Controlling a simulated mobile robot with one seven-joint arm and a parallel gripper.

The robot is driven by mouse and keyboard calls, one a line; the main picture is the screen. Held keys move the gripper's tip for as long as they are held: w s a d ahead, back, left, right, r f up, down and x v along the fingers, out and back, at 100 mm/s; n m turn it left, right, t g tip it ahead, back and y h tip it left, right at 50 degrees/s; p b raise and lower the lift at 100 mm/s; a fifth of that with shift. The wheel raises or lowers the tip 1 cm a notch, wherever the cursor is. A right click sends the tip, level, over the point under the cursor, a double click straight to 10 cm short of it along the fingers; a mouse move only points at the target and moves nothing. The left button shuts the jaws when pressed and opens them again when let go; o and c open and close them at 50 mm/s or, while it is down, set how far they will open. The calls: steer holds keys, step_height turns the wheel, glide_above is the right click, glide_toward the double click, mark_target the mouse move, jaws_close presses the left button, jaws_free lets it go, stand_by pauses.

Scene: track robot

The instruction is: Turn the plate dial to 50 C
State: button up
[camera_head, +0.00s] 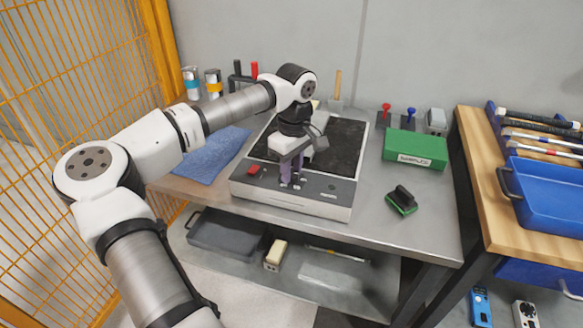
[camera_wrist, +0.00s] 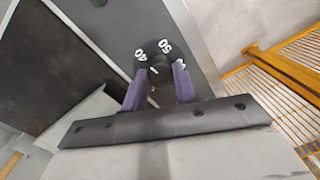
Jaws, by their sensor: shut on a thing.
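The heating plate (camera_head: 300,203) stands on the metal bench, with a dark top and a grey front panel. My gripper (camera_head: 291,184) is lowered onto this panel. In the wrist view the purple fingers of my gripper (camera_wrist: 159,88) are shut on the black dial (camera_wrist: 160,73), one on each side. In the head view the fingers mostly hide the dial.
A red switch (camera_head: 253,170) is on the panel left of my gripper. A green box (camera_head: 415,148) and a dark-handled green block (camera_head: 402,200) stand right of the plate. A blue cloth (camera_head: 207,155) lies left. Yellow fencing (camera_head: 60,120) borders the left side.

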mark_target(296, 173)
steer(key=m, duration=0.6)
steer(key=shift+d+m, duration=0.1)
steer(key=shift+m, duration=0.2)
steer(key=m, duration=0.5)
steer(key=shift+t, duration=0.3)
steer(key=shift+m, duration=0.4)
steer(key=o, duration=1)
steer(key=r, duration=1.4)
steer(key=shift+s+d+b, duration=0.1)
steer(key=shift+d+b, duration=0.25)
steer(key=shift+d, duration=0.05)
